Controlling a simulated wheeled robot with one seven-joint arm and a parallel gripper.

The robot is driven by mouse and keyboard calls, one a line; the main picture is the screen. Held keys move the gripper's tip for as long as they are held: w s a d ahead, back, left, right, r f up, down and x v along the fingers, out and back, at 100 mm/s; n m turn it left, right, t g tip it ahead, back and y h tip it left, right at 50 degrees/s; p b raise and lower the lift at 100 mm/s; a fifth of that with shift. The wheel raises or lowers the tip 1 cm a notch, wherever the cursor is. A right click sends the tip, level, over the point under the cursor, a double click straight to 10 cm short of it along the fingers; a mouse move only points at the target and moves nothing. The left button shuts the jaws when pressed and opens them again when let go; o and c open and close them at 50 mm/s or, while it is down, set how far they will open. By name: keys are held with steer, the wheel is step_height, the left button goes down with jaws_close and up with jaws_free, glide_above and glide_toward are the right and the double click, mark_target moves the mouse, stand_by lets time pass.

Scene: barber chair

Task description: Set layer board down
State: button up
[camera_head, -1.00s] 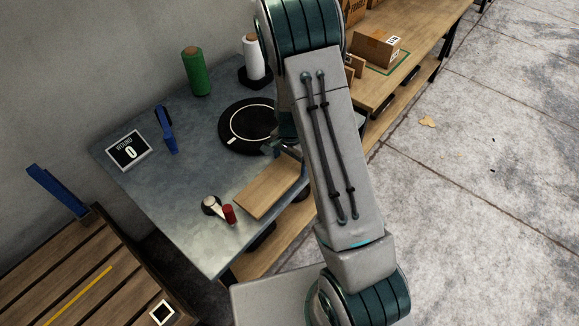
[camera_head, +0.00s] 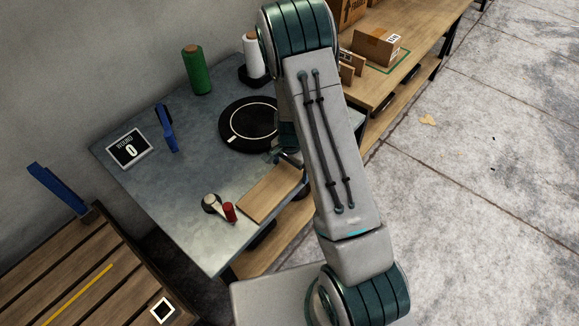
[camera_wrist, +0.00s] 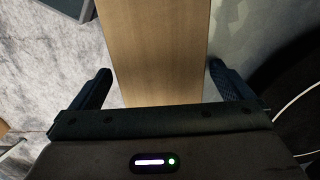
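The layer board is a flat light-wood plank (camera_head: 268,193). It lies over the front right edge of the grey metal table, beside a red roll. I cannot tell whether it touches the tabletop. My gripper (camera_head: 291,158), partly hidden by my arm, is at the board's far end. In the wrist view the board (camera_wrist: 160,55) runs between the two dark fingers of my gripper (camera_wrist: 160,75). The fingertips meet its two long edges, so it looks gripped across its width.
A slatted wooden surface (camera_head: 75,270) stands at left. The table's front left is clear.

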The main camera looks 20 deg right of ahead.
mark_target(290, 170)
steer(key=s+r+n+t+y, duration=0.15)
steer(key=s+r, duration=0.25)
steer(key=r, duration=0.8)
steer(key=s+r+n+h, duration=0.1)
steer(key=s+r+n, duration=0.25)
steer(key=r, duration=0.85)
steer(key=s+r+n+t, duration=0.1)
steer(key=s+r+n, duration=0.4)
steer(key=s, duration=0.8)
step_height(290, 170, up, 3)
steer(key=shift+s+f+n, duration=0.2)
steer(key=shift+s+n, duration=0.2)
steer(key=shift+a+t, duration=0.1)
steer(key=shift+t, duration=0.15)
